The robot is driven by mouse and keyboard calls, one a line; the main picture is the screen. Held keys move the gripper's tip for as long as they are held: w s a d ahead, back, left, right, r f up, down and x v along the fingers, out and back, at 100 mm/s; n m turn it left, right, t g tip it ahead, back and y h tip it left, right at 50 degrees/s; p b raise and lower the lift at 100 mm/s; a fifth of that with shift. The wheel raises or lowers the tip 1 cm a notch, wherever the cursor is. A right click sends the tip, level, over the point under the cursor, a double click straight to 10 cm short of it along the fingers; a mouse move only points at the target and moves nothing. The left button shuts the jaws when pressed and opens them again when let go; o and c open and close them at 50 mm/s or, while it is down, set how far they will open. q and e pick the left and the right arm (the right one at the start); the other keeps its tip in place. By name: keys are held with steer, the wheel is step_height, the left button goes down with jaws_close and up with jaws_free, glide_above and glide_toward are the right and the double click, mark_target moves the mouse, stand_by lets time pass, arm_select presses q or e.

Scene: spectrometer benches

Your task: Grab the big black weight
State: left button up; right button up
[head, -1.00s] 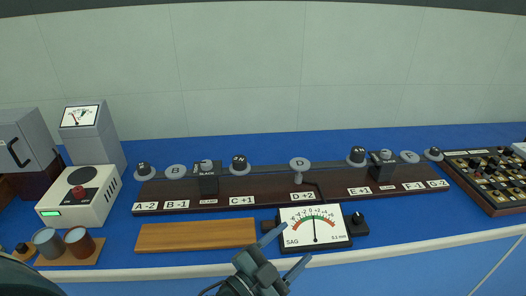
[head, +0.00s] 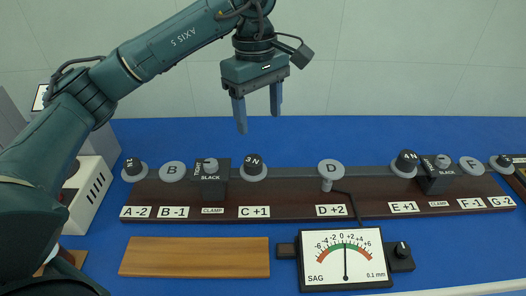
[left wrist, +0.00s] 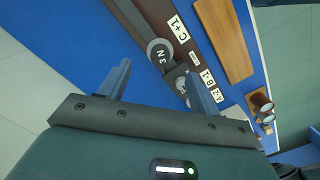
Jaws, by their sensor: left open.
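Black weights stand on round grey pans along the dark beam. One marked 3 N (head: 253,164) is at C+1, one that looks like 4 N (head: 406,160) is at E+1, and smaller ones are at A-2 (head: 132,167) and G-2 (head: 503,161). My left gripper (head: 258,121) is open and empty, fingers down, above the C+1 weight. In the left wrist view, the 3 N weight (left wrist: 160,53) shows between and beyond the open fingers (left wrist: 158,70). My right gripper is not in view.
Black clamp blocks (head: 210,185) (head: 430,178) stand on the dark beam (head: 285,205). Pans B (head: 172,170), D (head: 331,168) and F (head: 472,165) carry no weight. A SAG meter (head: 345,262) and wooden board (head: 195,257) lie in front. A pale wall rises behind.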

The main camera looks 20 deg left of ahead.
arm_select(q)
steer(key=a, duration=0.2)
glide_above(253, 159)
steer(key=shift+y, duration=0.4)
step_height(253, 159, down, 6)
steer(key=shift+f+p, duration=0.7)
steer(key=shift+f, duration=2.35)
steer(key=shift+c, duration=0.2)
steer(key=c, duration=1.2)
